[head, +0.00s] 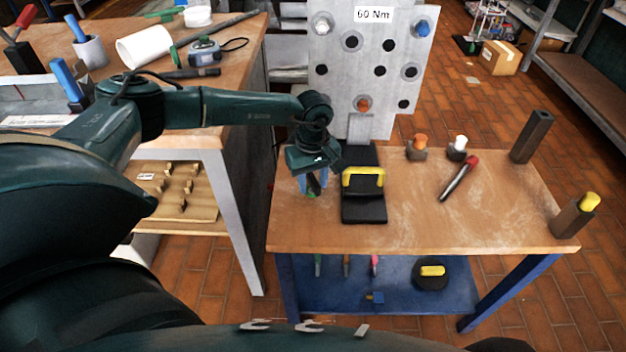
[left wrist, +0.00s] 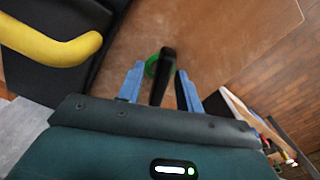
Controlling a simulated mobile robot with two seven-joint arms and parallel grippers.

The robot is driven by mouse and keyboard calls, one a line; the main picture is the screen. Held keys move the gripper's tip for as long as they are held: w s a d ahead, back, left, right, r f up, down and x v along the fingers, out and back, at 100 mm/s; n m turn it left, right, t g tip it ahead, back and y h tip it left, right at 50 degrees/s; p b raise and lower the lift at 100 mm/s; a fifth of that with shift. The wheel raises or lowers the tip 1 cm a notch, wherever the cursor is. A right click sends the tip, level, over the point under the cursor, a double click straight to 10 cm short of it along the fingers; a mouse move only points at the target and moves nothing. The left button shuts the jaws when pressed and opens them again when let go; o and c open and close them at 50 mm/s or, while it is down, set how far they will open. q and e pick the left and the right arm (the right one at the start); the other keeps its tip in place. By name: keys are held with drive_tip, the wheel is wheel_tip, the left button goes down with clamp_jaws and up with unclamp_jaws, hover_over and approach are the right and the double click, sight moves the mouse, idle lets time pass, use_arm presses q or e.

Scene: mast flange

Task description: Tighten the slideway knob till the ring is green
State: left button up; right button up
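My left gripper (head: 311,184) points down at the left end of the small wooden table, left of the black slideway. In the left wrist view its two blue fingers (left wrist: 159,88) stand apart. A black bar-shaped knob (left wrist: 162,76) lies between them, with gaps showing on both sides. A green ring (left wrist: 151,66) shows around the knob's far end, partly covered by it. In the head view the knob (head: 314,184) is mostly hidden by the gripper. The black slideway (head: 363,210) carries a yellow handle (head: 363,178), also in the left wrist view (left wrist: 60,48). My right gripper is not in view.
A grey flange plate (head: 345,75) marked "60 Nm" stands behind the wooden table (head: 420,228). A red-tipped tool (head: 459,178), orange and white knobs and two dark posts stand or lie to the right. A cluttered workbench (head: 235,70) is at left. The table's front right is clear.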

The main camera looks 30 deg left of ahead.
sight(312, 178)
use_arm(q)
wheel_tip(312, 178, up, 5)
drive_tip(key=p, duration=0.4)
drive_tip(key=shift+s, duration=0.1)
idle(0.8)
